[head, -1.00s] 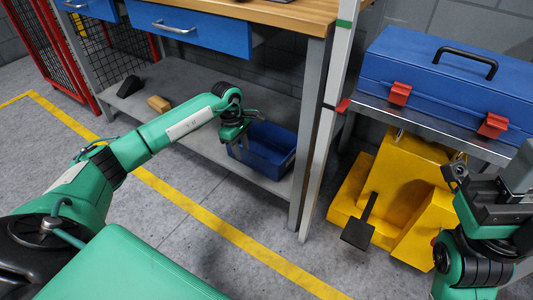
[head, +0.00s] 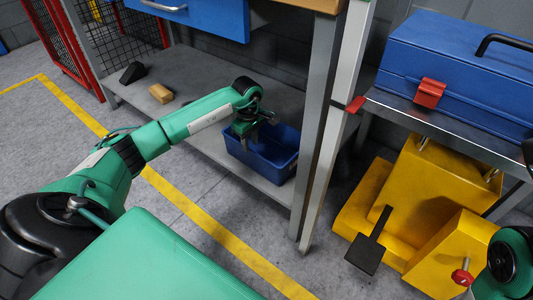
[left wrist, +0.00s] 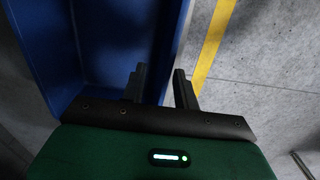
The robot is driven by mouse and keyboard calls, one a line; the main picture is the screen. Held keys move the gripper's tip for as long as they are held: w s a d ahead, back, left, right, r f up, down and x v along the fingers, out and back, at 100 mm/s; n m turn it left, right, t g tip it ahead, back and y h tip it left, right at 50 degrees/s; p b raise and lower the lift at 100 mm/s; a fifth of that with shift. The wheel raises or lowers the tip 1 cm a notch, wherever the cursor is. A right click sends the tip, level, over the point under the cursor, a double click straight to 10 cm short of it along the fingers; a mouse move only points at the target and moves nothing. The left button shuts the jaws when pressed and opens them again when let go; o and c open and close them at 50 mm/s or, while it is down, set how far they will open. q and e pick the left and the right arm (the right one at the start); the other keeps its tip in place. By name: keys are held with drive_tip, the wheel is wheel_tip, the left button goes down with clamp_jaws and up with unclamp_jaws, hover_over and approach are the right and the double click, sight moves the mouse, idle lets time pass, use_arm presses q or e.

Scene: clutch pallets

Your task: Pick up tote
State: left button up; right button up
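The tote (head: 258,170) is a blue open-topped bin on the low grey shelf under the workbench, near the bench's right leg. It looks empty where I can see into it. The wall of the tote (left wrist: 165,45) runs up to this gap, one finger on the inner side and one outside. Contact cannot be told. My right gripper is out of view; only part of that arm shows at the lower right.
A wooden block (head: 161,93) and a black wedge (head: 132,72) lie on the shelf (head: 190,75), left of the tote. A grey post (head: 330,130) stands right of it. A blue toolbox (head: 455,75) is on a metal table, with yellow equipment (head: 420,210) below.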

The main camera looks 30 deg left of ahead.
use_arm(q)
drive_tip(key=b, duration=0.4)
hover_over(250, 163)
wheel_tip(250, 163, down, 5)
drive_tip(key=shift+d+r, duration=0.1)
drive_tip(key=shift+f, duration=0.5)
drive_tip(key=shift+r, duration=0.1)
clamp_jaws()
